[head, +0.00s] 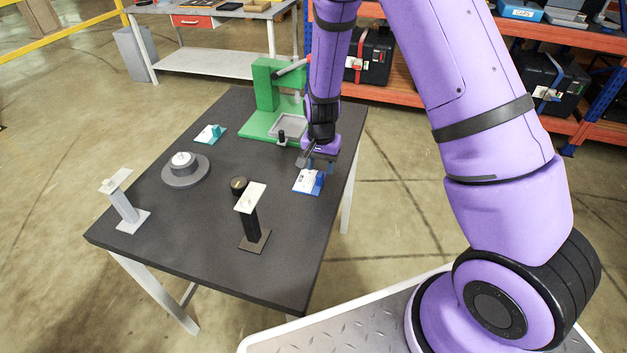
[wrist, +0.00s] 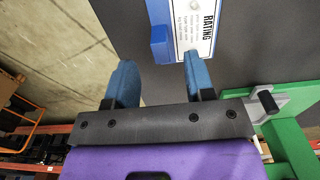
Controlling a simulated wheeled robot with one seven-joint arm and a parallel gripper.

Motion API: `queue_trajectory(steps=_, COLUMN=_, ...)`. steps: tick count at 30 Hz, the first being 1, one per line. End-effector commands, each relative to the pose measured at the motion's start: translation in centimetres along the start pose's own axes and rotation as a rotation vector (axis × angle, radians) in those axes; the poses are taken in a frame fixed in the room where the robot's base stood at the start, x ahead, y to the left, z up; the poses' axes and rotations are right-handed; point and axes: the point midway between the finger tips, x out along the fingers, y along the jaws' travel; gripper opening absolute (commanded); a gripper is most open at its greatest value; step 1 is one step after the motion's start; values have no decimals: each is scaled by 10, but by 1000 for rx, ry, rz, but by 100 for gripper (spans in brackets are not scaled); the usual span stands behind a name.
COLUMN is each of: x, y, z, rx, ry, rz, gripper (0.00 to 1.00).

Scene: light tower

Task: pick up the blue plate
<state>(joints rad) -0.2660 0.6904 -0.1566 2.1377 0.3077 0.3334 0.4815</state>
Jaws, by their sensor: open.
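The blue plate (head: 309,182) lies on the dark table near its right edge, with a white label on top. In the wrist view the blue plate (wrist: 158,12) shows at the top, its label reading "RATING", and a raised blue tab (wrist: 160,45) sticks out toward my gripper. My gripper (head: 317,166) is above the plate's far end in the head view. Its two blue fingers are apart and nothing is held; in the wrist view my gripper (wrist: 160,60) has the tab just beyond the gap between its fingertips. I cannot tell whether they touch.
A green press (head: 264,90) with a grey tray stands at the table's back, close to my gripper. A teal plate (head: 210,134), a round grey stand (head: 185,172), a grey post (head: 124,205) and a dark post (head: 250,222) also stand on the table (head: 190,230).

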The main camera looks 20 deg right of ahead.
Motion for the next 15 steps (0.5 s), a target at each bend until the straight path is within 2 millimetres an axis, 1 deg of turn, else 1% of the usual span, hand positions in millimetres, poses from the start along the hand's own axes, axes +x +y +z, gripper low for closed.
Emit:
queue_trajectory(steps=6, x=31, y=0, z=1, rx=1, ry=-3, rz=3, gripper=49)
queue_trajectory(steps=9, x=41, y=0, z=0, rx=1, ry=-2, rz=2, gripper=49)
queue_trajectory(steps=12, x=47, y=-1, z=0, rx=0, ry=-1, rz=1, gripper=49)
queue_trajectory(steps=15, x=48, y=-1, z=0, rx=0, ry=0, rz=0, gripper=49)
